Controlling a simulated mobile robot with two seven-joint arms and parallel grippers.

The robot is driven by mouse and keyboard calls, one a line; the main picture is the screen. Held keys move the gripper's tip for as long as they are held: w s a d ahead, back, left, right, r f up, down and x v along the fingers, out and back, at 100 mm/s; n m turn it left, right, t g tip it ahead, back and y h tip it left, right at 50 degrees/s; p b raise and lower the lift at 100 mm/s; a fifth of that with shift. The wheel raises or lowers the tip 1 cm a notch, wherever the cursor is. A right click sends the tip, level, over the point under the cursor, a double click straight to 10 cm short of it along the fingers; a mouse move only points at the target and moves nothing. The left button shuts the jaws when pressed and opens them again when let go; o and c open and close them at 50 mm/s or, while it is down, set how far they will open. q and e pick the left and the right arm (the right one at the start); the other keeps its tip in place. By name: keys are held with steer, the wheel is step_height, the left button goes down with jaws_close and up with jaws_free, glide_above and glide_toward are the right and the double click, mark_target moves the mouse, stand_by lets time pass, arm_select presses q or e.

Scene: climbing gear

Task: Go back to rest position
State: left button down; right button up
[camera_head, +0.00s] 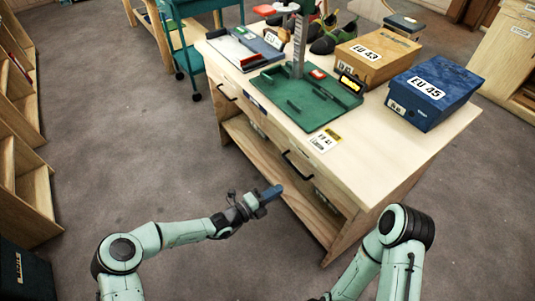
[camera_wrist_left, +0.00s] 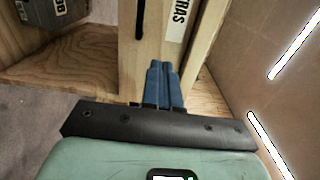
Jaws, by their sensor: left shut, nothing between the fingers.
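My left gripper (camera_head: 272,193) is at the end of my green left arm, in front of the wooden workbench (camera_head: 400,157). Its blue fingers are together and empty; they also show in the left wrist view (camera_wrist_left: 161,80), side by side with nothing between them. They point toward a wooden upright of the bench with a white label. I cannot tell the exact gap to the wood. My right arm shows at the lower right of the head view, bent, and its gripper is out of the picture.
On the bench stand a green measuring device (camera_head: 305,100), a blue EU 45 box (camera_head: 432,92), a tan EU 43 box (camera_head: 372,58) and shoes (camera_head: 322,44). Wooden shelves (camera_head: 20,150) line the left. A teal cart (camera_head: 205,50) stands behind. The grey floor at left is clear.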

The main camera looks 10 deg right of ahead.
arm_select(q)
steer(key=s+a+f+m+g+y+p, duration=0.3)
steer(key=s+f+m+g, duration=0.25)
steer(key=s+m, duration=0.45)
steer(key=s+a+f+m+g+y+p, duration=0.2)
steer(key=s+f+m+g+y+p, duration=0.15)
steer(key=s+f+m, duration=0.6)
steer(key=s+a+r+m+y+p, duration=0.2)
steer(key=s+a+r+m+p, duration=0.1)
steer(key=s+a+m, duration=0.4)
steer(key=s+a+r+m+g+y+p, duration=0.1)
steer(key=s+a+r+m+y+p, duration=0.2)
steer(key=s+a+m, duration=0.4)
steer(key=s+m, duration=0.1)
steer(key=m, duration=0.3)
steer(key=shift+s+a+p, duration=0.3)
steer(key=shift+a+p, duration=0.05)
steer(key=shift+p, duration=0.05)
arm_select(e)
step_height(320, 180, up, 13)
steer(key=shift+w+f+g, duration=0.2)
steer(key=shift+w+g, duration=0.1)
arm_select(q)
steer(key=shift+y, duration=0.25)
